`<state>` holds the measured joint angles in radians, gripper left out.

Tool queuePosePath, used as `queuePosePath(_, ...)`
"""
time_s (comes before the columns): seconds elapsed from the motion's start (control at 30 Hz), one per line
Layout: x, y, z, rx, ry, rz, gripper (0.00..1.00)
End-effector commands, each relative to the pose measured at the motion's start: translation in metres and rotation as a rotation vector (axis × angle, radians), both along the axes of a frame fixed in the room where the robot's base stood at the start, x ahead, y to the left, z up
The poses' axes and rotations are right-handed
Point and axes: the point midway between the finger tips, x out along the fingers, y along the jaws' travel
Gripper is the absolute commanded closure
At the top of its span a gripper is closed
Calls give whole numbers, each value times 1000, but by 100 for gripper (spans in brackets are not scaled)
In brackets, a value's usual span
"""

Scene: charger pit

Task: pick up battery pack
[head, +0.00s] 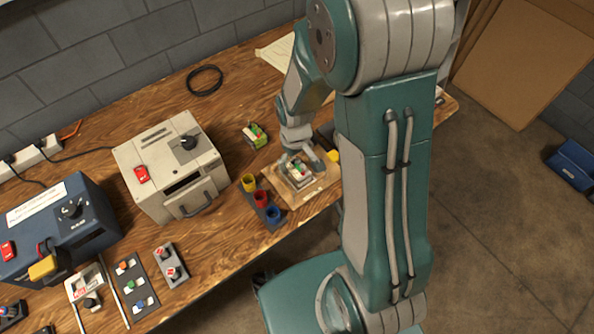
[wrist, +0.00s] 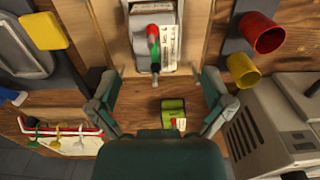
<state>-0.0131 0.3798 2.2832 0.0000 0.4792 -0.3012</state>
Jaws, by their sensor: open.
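A grey box-shaped pack (wrist: 153,20) with a pale label and a red-and-green piece on top sits in a wooden tray (wrist: 190,15); it looks like the battery pack. In the head view the pack (head: 298,170) is partly hidden under my gripper (head: 301,160), and the tray (head: 318,188) lies near the bench's front edge. A small green-and-yellow block (head: 255,135) lies on the bench behind the tray; it also shows in the wrist view (wrist: 173,108). My gripper (wrist: 160,82) is open and empty, its fingers apart above the tray's edge.
Yellow (head: 249,182), red (head: 261,198) and blue (head: 273,214) cups stand in a rack left of the tray. A beige machine (head: 172,165) stands farther left. A yellow piece (head: 333,156) is right of the tray. A black cable coil (head: 204,80) lies near the wall.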

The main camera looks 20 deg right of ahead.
Motion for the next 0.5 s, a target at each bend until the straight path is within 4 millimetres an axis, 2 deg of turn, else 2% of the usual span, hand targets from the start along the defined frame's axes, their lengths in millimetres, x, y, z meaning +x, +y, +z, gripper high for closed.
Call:
queuePosePath(0.3, 2, -5, -42, 0, 2, -1, 0)
queuePosePath(0.5, 2, -5, -50, 0, -2, -1, 0)
